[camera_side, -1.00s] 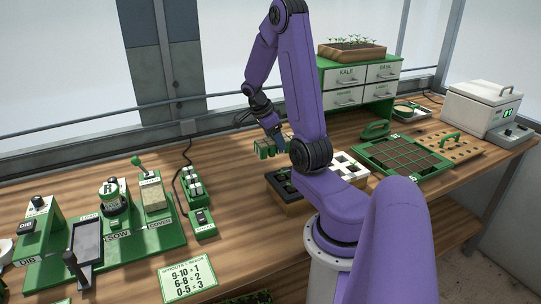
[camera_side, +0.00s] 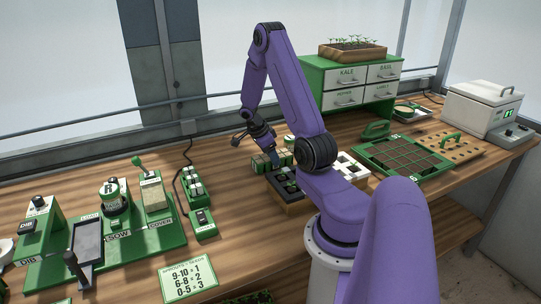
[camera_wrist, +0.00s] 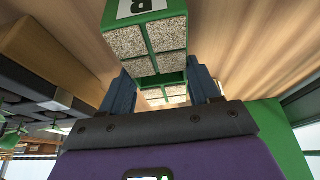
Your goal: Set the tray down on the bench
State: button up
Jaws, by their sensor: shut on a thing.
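The tray (camera_wrist: 155,70) is a narrow green frame with speckled, filled cells and a white label marked R at one end. It shows small in the side view (camera_side: 259,163), low over the bench (camera_side: 235,205) beside a wooden crate. My gripper (camera_side: 276,162) points down and is shut on the tray. In the wrist view my gripper's fingers (camera_wrist: 160,88) stand on both sides of the tray's middle. The tray looks about level. I cannot tell whether its underside touches the bench, and the fingers hide part of it.
A wooden crate with dark cells (camera_side: 290,205) stands very close, just in front of the tray. The green seeding station (camera_side: 165,238) and a small green rack (camera_side: 204,222) are to the left. The drawer cabinet (camera_side: 313,80) stands behind at right. Bare bench lies left of the tray.

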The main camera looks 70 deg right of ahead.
jog(key=shift+f, duration=0.1)
jog(key=o, duration=1.2)
jog(key=shift+c, duration=0.2)
